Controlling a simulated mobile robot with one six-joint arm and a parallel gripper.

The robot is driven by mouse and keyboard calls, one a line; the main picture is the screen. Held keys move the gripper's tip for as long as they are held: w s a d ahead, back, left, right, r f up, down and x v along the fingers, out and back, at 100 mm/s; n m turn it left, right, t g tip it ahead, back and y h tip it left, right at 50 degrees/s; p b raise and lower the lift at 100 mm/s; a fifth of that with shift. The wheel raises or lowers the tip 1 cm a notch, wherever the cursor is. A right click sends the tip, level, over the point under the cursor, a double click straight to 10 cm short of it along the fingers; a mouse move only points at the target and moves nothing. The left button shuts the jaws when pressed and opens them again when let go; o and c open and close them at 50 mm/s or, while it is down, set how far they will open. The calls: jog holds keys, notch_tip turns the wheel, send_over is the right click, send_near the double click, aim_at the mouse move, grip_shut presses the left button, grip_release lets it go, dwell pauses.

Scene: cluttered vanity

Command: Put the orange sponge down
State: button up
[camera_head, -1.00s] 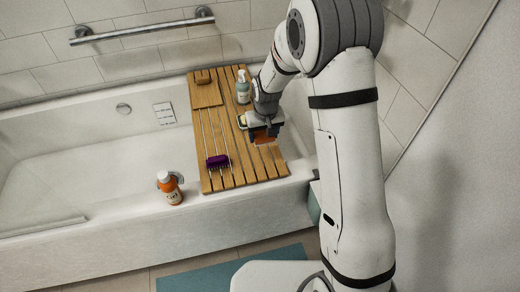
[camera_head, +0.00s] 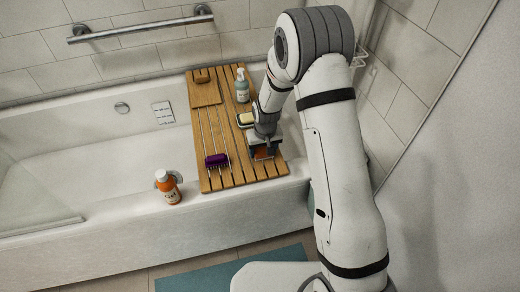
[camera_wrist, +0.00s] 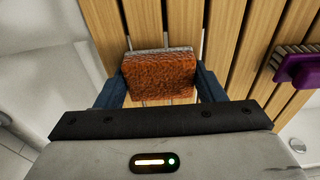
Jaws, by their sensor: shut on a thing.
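The orange sponge (camera_wrist: 160,75) is between the two blue fingers of my gripper (camera_wrist: 162,88) in the wrist view, with wooden slats behind it. In the head view the sponge (camera_head: 263,154) shows small and partly covered at my gripper (camera_head: 262,148), over the near right part of the wooden bath tray (camera_head: 236,172). My gripper is shut on the sponge. I cannot tell whether the sponge touches the slats.
A purple brush (camera_head: 217,161) lies left of my gripper. A soap dish with a yellowish bar (camera_head: 245,119) and a pump bottle (camera_head: 242,86) stand behind it. An orange bottle (camera_head: 168,188) stands on the tub rim. The tray's near right corner is clear.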

jog(key=o, duration=1)
notch_tip(320, 180, up, 12)
jog(key=s+p, duration=0.1)
jog(key=p, duration=0.1)
jog(key=s+d+r+m, duration=0.2)
jog(key=s+d+r, duration=0.75)
jog(key=r, duration=0.25)
jog(key=shift+m+t, duration=0.3)
jog(key=shift+m, duration=0.3)
jog(key=s+d+r, duration=0.1)
jog(key=s, duration=0.4)
jog(key=s+d+r, duration=0.2)
jog(key=s, duration=0.3)
jog(key=s+d+r, duration=0.1)
jog(key=s+d, duration=0.1)
jog(key=s, duration=0.3)
jog(key=shift+d+r, duration=0.2)
